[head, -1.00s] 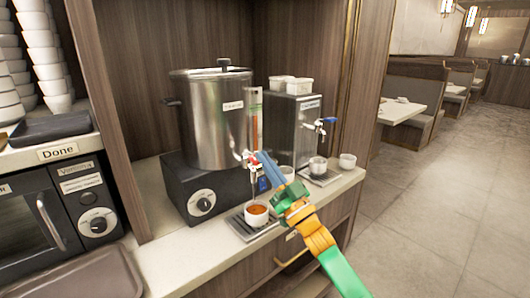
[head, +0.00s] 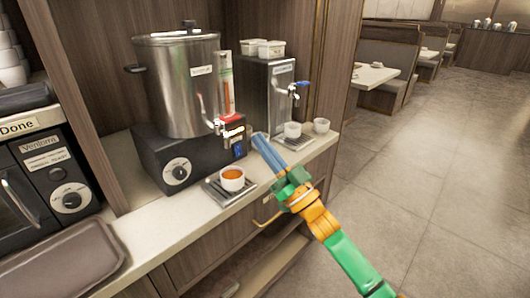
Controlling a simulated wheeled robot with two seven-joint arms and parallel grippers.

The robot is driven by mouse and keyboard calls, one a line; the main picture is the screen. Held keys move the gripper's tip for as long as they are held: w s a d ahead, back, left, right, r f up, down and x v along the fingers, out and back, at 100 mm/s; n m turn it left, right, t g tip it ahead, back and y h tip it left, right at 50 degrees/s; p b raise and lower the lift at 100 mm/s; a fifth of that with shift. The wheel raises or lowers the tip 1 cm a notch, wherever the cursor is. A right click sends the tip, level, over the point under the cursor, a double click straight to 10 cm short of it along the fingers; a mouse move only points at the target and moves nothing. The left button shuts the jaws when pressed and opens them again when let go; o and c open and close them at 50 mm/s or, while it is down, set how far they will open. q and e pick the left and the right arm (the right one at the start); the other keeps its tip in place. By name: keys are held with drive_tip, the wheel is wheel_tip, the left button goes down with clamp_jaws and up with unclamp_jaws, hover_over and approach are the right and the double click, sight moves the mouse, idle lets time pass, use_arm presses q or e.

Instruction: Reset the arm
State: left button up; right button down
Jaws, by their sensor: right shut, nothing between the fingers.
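My right arm comes in from the lower right in the head view. Its right gripper (head: 262,139) is shut with nothing held, just right of the urn's tap and above the counter's front edge. The steel urn (head: 180,88) stands on a black heater base (head: 178,160) with a dial. Its tap (head: 228,130) has a red handle. A white cup (head: 232,179) with orange-brown liquid sits upright on the drip tray (head: 217,196) below the tap, apart from the gripper. My left gripper is out of view.
A second steel dispenser (head: 283,95) with a blue tap stands to the right, with two white cups nearby (head: 292,130). A brown tray (head: 62,262) and a microwave (head: 45,185) are at left. The aisle floor (head: 440,190) at right is clear.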

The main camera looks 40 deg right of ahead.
drive_tip(key=shift+s, duration=0.45)
drive_tip(key=shift+f, duration=0.1)
wheel_tip(320, 180, down, 21)
drive_tip(key=w+d+m+g+h, duration=0.2)
drive_tip(key=d+m+g+h, duration=0.15)
drive_tip(key=g, duration=0.25)
drive_tip(key=s+a+f+g, duration=0.2)
drive_tip(key=s+f+g, duration=0.1)
drive_tip(key=f, duration=0.6)
drive_tip(key=s+a+f+g, duration=0.2)
drive_tip(key=f+g, duration=0.1)
drive_tip(key=f, duration=0.5)
drive_tip(key=s+a+f+n+g, duration=0.2)
drive_tip(key=s+a+f+g, duration=0.3)
drive_tip(key=s+f, duration=0.7)
drive_tip(key=s+a+f+n+g, duration=0.1)
drive_tip(key=s+a+f+g, duration=0.1)
drive_tip(key=s, duration=0.4)
drive_tip(key=s+a+f+n+g+y, duration=0.1)
drive_tip(key=s+a+f+g, duration=0.1)
drive_tip(key=s+a+f, duration=0.2)
drive_tip(key=s+a+f+n+g, duration=0.1)
drive_tip(key=s+a+f+g, duration=0.1)
drive_tip(key=s, duration=0.8)
wheel_tip(320, 180, down, 2)
drive_tip(key=shift+a+g, duration=0.4)
drive_tip(key=shift+a, duration=0.05)
